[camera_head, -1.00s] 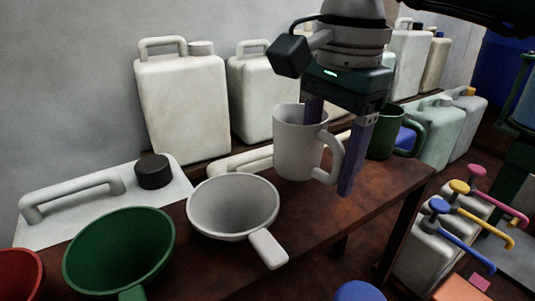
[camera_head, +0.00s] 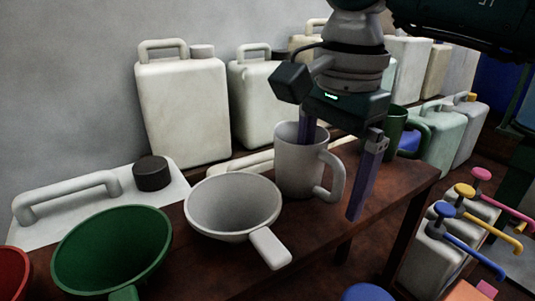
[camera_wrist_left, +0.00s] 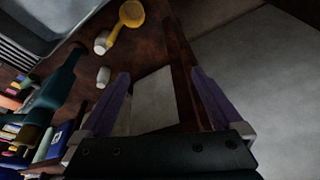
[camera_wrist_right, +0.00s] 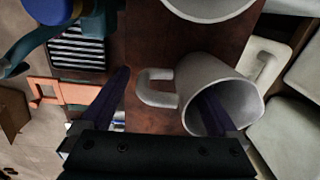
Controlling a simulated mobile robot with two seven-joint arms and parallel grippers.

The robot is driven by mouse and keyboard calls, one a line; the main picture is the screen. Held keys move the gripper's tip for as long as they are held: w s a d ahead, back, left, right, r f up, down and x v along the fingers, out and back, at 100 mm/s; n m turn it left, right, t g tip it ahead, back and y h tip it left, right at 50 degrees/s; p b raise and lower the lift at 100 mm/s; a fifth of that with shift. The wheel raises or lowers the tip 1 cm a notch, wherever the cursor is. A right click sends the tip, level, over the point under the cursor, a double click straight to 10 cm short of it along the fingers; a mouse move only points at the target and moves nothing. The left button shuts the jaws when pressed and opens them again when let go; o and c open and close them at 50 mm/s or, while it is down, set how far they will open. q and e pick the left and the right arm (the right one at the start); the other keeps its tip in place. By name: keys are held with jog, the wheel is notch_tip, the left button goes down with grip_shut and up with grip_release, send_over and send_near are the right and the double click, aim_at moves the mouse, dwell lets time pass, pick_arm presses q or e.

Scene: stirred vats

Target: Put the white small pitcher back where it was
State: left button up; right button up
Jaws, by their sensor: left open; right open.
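The white small pitcher (camera_head: 297,172) stands upright on the brown bench top, its handle to the right. In the right wrist view the pitcher (camera_wrist_right: 205,75) shows its open mouth and handle. My right gripper (camera_head: 332,175) is open above it. One finger reaches down inside the mouth and the other is outside, past the handle; the tip of the inner finger is hidden in the head view. My left gripper (camera_wrist_left: 160,75) is open and empty in the left wrist view, away from the pitcher.
A white funnel-like vessel with a handle (camera_head: 233,208) is close left of the pitcher. A green one (camera_head: 112,250) is further left. A green mug (camera_head: 396,122) stands behind right. White canisters (camera_head: 185,112) line the wall. The bench edge is close in front.

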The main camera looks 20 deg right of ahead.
jog(key=shift+r, duration=0.1)
jog(key=shift+r, duration=0.2)
jog(key=r, duration=0.3)
jog(key=r+b, duration=0.1)
jog(key=r, duration=0.3)
jog(key=r+b, duration=0.1)
jog(key=r, duration=0.3)
jog(key=shift+s+d, duration=0.1)
jog(key=shift+s, duration=0.15)
jog(key=shift+r, duration=0.4)
